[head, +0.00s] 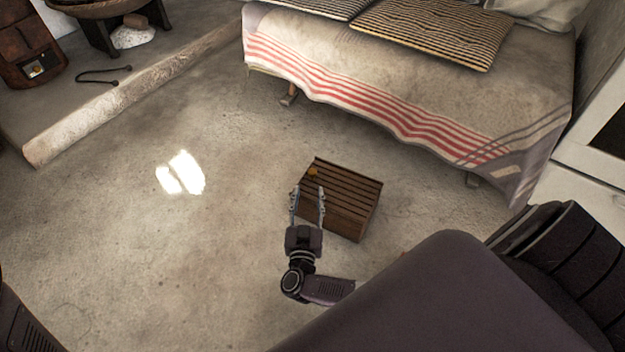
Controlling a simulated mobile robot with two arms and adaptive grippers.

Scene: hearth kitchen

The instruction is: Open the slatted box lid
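The slatted box (348,200) is a small dark brown wooden crate standing on the concrete floor near the middle of the head view. Its slatted lid (345,188) lies flat on top and looks closed. A small orange-brown thing (312,171) shows at the lid's far left edge. My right gripper (308,191) is open, its two fingers apart and pointing at the box's left part. I see nothing between the fingers. Whether the fingertips touch the lid cannot be told. My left gripper is out of view.
A low bed or bench with a red-striped cloth (400,115) and striped cushions (433,30) stands behind the box. A log-like beam (130,100) lies at the left. A white cabinet (590,165) stands at the right. The floor left of the box is clear.

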